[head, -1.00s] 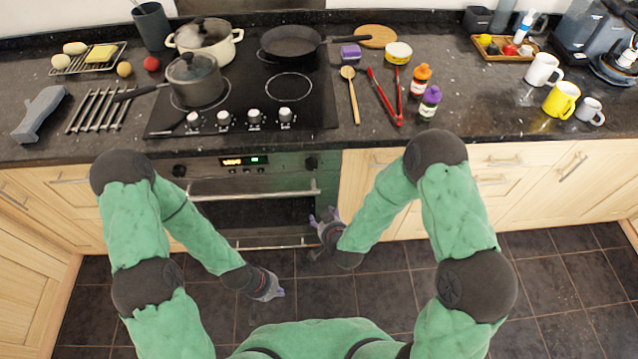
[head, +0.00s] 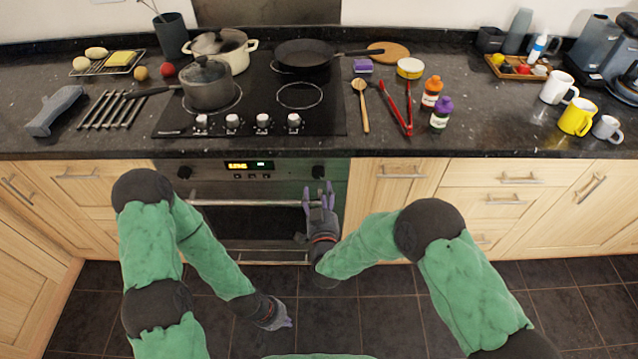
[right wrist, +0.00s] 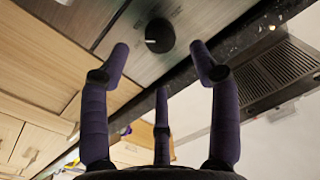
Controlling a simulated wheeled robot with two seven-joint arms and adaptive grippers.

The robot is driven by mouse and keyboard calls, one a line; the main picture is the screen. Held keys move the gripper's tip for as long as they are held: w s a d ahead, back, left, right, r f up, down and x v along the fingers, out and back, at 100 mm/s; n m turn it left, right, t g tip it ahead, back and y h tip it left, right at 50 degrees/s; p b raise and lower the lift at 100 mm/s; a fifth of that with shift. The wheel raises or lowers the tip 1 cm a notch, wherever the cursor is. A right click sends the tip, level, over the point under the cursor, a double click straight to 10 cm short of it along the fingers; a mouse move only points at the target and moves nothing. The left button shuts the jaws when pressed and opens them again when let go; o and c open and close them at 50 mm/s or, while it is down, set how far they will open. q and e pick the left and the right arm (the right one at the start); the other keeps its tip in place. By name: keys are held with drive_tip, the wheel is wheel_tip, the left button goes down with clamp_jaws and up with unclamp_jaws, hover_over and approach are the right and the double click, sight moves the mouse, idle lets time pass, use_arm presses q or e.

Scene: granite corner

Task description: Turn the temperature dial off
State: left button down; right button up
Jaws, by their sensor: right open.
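The oven's control panel (head: 215,170) has a black round dial at its left end (head: 184,172) and another at its right end (head: 318,172); no label tells which is the temperature dial. My right gripper (head: 319,190) is in front of the oven, just below the right dial, fingers pointing up. In the right wrist view one black dial (right wrist: 160,36) with a pale mark shows ahead of the gripper (right wrist: 160,55), between the spread fingers and apart from them. That gripper is open and empty. My left gripper (head: 283,320) hangs low over the floor; its fingers are too small to judge.
The oven handle (head: 250,202) runs across the door below the panel. The counter edge (head: 400,150) overhangs the panel.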

sight(318, 176)
drive_tip(key=w, duration=0.2)
drive_tip(key=w+b, duration=0.1)
drive_tip(key=w, duration=0.2)
drive_tip(key=shift+w+a, duration=0.2)
drive_tip(key=shift+w, duration=0.1)
drive_tip(key=c, duration=1.1)
